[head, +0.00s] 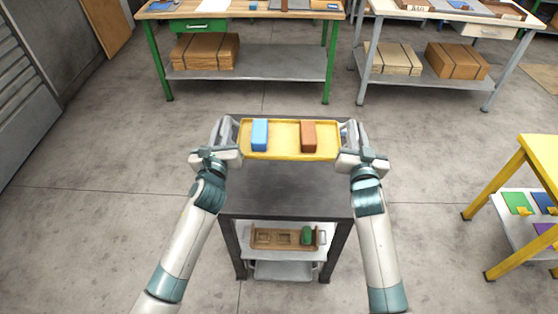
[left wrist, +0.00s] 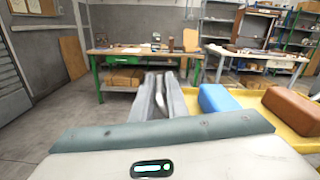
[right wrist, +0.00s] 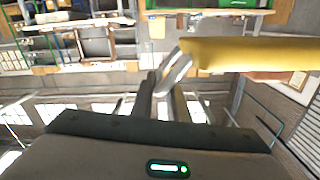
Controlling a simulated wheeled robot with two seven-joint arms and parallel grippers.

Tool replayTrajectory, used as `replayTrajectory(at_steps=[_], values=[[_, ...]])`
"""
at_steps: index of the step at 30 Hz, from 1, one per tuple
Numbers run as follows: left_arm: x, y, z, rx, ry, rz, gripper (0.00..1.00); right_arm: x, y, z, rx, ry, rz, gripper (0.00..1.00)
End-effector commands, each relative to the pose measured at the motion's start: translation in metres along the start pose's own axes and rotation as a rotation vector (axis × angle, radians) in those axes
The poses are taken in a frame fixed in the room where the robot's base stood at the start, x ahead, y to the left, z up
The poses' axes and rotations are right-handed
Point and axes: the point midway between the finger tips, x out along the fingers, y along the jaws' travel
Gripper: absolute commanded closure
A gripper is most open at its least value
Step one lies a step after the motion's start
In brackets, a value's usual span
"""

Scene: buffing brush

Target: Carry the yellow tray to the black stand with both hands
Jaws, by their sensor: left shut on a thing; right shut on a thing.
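The yellow tray (head: 283,139) is held level between my two grippers, with a blue block (head: 259,134) and a brown block (head: 308,136) on it. My left gripper (head: 231,132) is shut on the tray's left end; the left wrist view shows its fingers (left wrist: 158,97) around a silver handle. My right gripper (head: 350,133) is shut on the right end; the right wrist view shows a silver handle (right wrist: 175,70) at its fingers and the yellow tray side (right wrist: 240,55). The black stand (head: 285,190) lies below the tray in the head view. Whether the tray touches it is unclear.
The stand's lower shelf holds a brown wooden box (head: 270,238) and a green object (head: 307,235). A yellow-framed table (head: 530,160) stands at the right. A green-legged workbench (head: 250,15) and another bench (head: 440,8) stand behind. Grey floor is open on the left.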

Motion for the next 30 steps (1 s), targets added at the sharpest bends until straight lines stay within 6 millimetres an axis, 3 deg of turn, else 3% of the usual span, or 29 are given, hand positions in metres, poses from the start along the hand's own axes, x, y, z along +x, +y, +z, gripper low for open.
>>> replayTrajectory(at_steps=[19, 30], values=[[0.001, 0.007, -0.001, 0.006, -0.002, 0.011, 1.00, 0.001, 0.007, 0.001, -0.007, 0.002, 0.009, 1.00], [0.001, 0.013, -0.036, 0.006, -0.002, 0.011, 1.00, 0.001, 0.013, 0.037, -0.007, 0.002, 0.009, 1.00]])
